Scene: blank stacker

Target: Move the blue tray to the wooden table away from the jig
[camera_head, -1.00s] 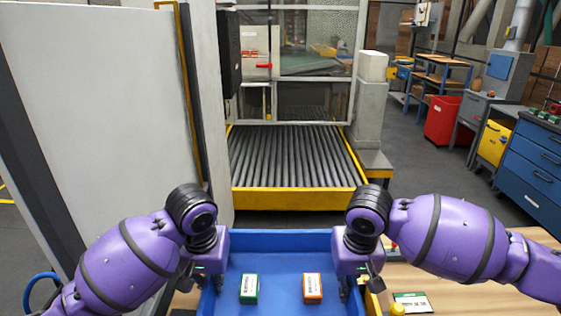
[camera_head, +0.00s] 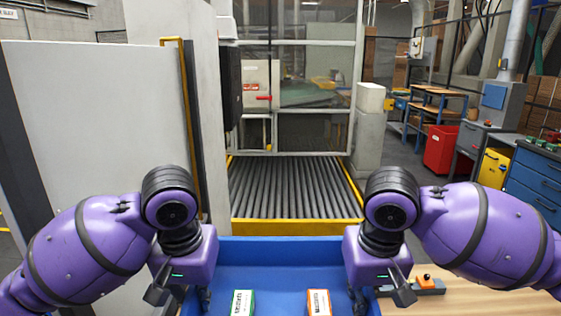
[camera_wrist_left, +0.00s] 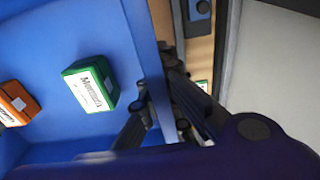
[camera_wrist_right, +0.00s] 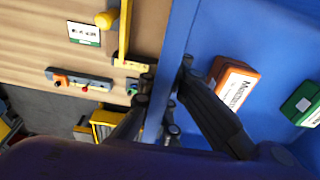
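The blue tray (camera_head: 275,252) is at the bottom centre of the head view, its near part cut off. It holds a green box (camera_head: 243,302) and an orange box (camera_head: 319,302). My left gripper (camera_wrist_left: 158,102) is shut on its left side wall, one finger on each side. My right gripper (camera_wrist_right: 165,103) grips the right side wall (camera_wrist_right: 178,45) the same way. The tray looks level and raised. The wooden table (camera_head: 470,305) is at the lower right. A yellow bracket (camera_wrist_right: 124,45), perhaps part of the jig, shows beside the tray in the right wrist view.
A button panel (camera_head: 420,287) sits on the table right of the tray; a label card (camera_wrist_right: 83,33) lies near it in the right wrist view. A roller conveyor (camera_head: 292,188) with a yellow edge lies ahead. A pale panel (camera_head: 100,130) stands close on the left.

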